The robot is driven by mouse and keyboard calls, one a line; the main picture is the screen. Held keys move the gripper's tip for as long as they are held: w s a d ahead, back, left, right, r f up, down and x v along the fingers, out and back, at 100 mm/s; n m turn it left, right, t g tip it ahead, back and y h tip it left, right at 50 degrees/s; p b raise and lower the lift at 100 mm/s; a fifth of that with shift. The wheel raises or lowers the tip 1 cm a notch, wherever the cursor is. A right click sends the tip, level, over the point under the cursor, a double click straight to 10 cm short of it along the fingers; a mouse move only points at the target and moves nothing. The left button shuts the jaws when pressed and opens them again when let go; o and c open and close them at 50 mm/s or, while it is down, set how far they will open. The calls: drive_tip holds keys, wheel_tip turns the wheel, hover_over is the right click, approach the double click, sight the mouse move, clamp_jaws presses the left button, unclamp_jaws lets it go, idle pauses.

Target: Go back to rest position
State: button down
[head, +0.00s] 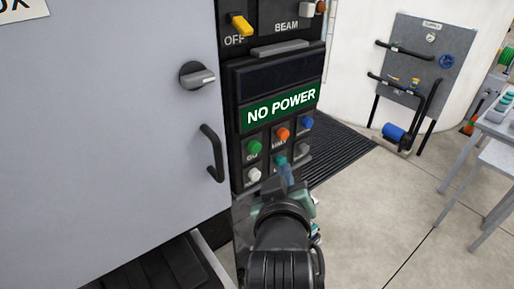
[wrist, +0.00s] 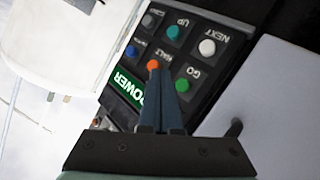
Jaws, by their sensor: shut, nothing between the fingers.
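My gripper (wrist: 161,72) is shut and empty in the wrist view, its two dark blue fingers together. The fingertips overlap the orange button (wrist: 153,64) in that view; I cannot tell whether they touch the panel. In the head view my gripper (head: 285,172) shows at the lower part of the button panel, below the orange button (head: 282,134), partly hiding the lower buttons. A green button (head: 254,146), a blue button (head: 307,124) and a white button (head: 254,174) are visible there. The green display (head: 281,107) reads "NO POWER".
The grey cabinet door (head: 110,130) with a black handle (head: 212,152) and a knob (head: 197,76) stands left of the panel. A yellow switch (head: 241,24) is above the display. A grey board (head: 425,62) and a table (head: 490,140) stand right. Open floor lies between.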

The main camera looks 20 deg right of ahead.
idle(0.3)
drive_tip(key=a+r+t+y+b, duration=0.2)
drive_tip(key=a+r+t+b, duration=0.45)
drive_tip(key=r, duration=0.85)
drive_tip(key=s+a+r+t+y+b, duration=0.1)
drive_tip(key=s+a+r+t+y, duration=0.1)
drive_tip(key=s+a+r+t, duration=0.1)
drive_tip(key=s+a+r+t+y+b, duration=0.1)
drive_tip(key=s+a+r+t, duration=0.3)
drive_tip(key=r, duration=0.6)
drive_tip(key=s+a, duration=0.2)
drive_tip(key=s, duration=0.1)
drive_tip(key=shift+a+r+m+y, duration=0.25)
drive_tip(key=shift+r+m+y, duration=0.05)
drive_tip(key=shift+m+y, duration=0.1)
drive_tip(key=shift+t, duration=0.25)
